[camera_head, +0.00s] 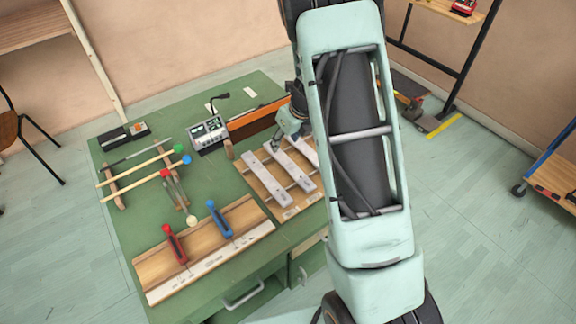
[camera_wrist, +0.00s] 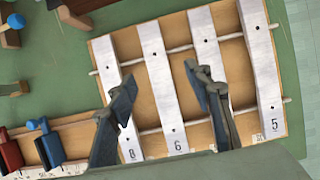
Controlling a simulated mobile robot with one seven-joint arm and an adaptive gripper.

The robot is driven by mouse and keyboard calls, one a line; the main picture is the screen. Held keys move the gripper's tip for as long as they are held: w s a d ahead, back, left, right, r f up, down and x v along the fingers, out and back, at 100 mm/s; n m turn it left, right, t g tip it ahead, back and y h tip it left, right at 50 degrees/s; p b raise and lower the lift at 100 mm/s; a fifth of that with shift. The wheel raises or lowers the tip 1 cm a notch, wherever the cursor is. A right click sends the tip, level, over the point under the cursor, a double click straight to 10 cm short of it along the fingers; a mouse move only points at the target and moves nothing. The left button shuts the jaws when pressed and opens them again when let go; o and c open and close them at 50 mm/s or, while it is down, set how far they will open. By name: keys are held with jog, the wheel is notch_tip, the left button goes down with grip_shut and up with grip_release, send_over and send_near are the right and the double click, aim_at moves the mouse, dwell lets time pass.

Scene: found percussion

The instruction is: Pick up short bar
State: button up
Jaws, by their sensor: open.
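Several pale grey metal bars lie side by side across two rods on a wooden frame (camera_wrist: 235,52). In the wrist view the leftmost bar (camera_wrist: 104,66), by the 8, looks shortest, and the bars lengthen to the right. My gripper (camera_wrist: 160,70) is open and empty above the frame. Its fingers appear on either side of the bar by the 6 (camera_wrist: 157,62); the left finger covers part of the leftmost bar. I cannot tell the height of the fingertips. In the head view the leftmost bar (camera_head: 265,177) is clear, while my arm hides the frame's right side.
The frame sits on a green workbench (camera_head: 130,215). To its left lie a wooden board (camera_head: 160,265) with a red-handled tool (camera_head: 175,245) and a blue-handled tool (camera_head: 219,220). Mallets (camera_head: 140,165) rest farther left. A small grey device (camera_head: 208,133) stands behind the bars.

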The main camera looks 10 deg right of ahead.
aim_at(279, 154)
jog(key=shift+x, duration=0.8)
jog(key=x, duration=0.3)
jog(key=b+x, duration=0.1)
jog(key=x, duration=0.1)
jog(key=shift+s+a+f, duration=0.2)
jog(key=shift+a, duration=0.05)
grip_shut()
